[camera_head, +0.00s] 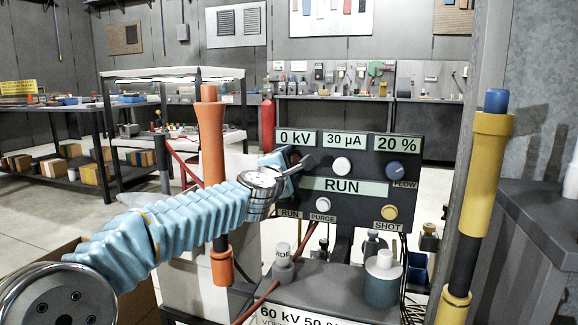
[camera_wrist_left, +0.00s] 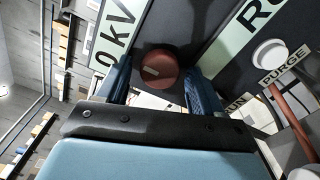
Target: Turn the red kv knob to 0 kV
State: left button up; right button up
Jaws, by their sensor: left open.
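The red kV knob (camera_wrist_left: 158,70) shows in the left wrist view as a round dark-red cap with a pale pointer mark. My left gripper (camera_head: 296,161) is open at the left side of the dark control panel (camera_head: 343,211). In the left wrist view its two blue fingers stand on either side of the knob; I cannot tell whether they touch it. In the head view the gripper largely hides the knob. The display (camera_head: 298,138) above it reads 0 kV. My right gripper is not in view.
The panel also has a white knob (camera_head: 341,166), a blue FLOW knob (camera_head: 395,170), a white PURGE button (camera_head: 322,204) and a yellow SHOT button (camera_head: 389,212). An orange post (camera_head: 209,140) stands left of the panel, a yellow post (camera_head: 481,165) right of it.

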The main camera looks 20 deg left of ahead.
pick_arm(q)
jog(key=s, duration=1.4)
jog(key=shift+a+b, duration=0.2)
jog(key=shift+b, duration=0.25)
jog(key=shift+w, duration=0.1)
